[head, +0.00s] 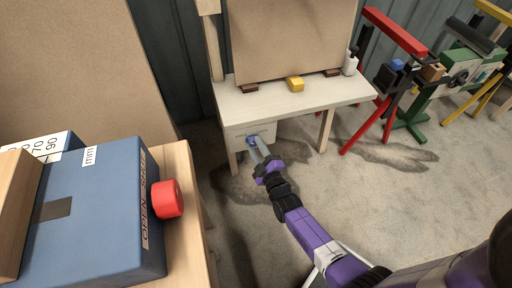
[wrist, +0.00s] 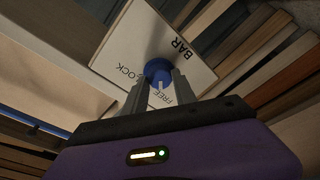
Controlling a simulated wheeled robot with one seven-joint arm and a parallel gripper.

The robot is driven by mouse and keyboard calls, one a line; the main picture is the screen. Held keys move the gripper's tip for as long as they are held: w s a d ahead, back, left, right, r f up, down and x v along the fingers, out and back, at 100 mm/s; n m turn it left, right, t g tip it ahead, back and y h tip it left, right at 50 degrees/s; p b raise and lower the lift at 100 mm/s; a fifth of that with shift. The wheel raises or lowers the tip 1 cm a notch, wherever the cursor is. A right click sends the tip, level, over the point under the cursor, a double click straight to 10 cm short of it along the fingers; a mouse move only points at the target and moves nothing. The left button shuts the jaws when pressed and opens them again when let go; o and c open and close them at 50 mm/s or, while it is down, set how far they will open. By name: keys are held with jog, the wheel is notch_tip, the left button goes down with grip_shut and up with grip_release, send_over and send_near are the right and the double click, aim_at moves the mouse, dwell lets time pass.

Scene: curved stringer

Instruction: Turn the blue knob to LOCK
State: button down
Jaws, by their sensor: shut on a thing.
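The blue knob (wrist: 157,68) sits on a white label plate (wrist: 133,38) marked LOCK, FREE and BAR. A pale mark on the knob's lower side lies by the word FREE, and LOCK is to its left in the wrist view.
The white table (head: 290,105) carries a brown board (head: 290,40), a yellow block (head: 295,84) and a white bottle (head: 350,65). A blue box (head: 95,215) with a red knob (head: 167,198) stands at left. Red (head: 395,30) and green stands are at right. The floor between is open.

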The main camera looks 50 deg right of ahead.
jog(key=shift+f, duration=0.1)
jog(key=m+b, duration=0.3)
jog(key=m, duration=0.1)
jog(key=shift+f+m+t, duration=0.15)
jog(key=shift+m+t, duration=0.15)
jog(key=shift+m, duration=0.1)
jog(key=m+h+b, duration=0.1)
jog(key=m+b, duration=0.1)
jog(key=m, duration=0.2)
jog(key=shift+m, duration=0.4)
jog(key=m+b, duration=0.1)
jog(key=m, duration=0.3)
jog(key=shift+m+h, duration=0.4)
jog(key=shift+a+m+h+b, duration=0.1)
jog(key=shift+m+h+b, duration=0.4)
jog(key=shift+m, duration=1.8)
jog(key=c, duration=1)
grip_release()
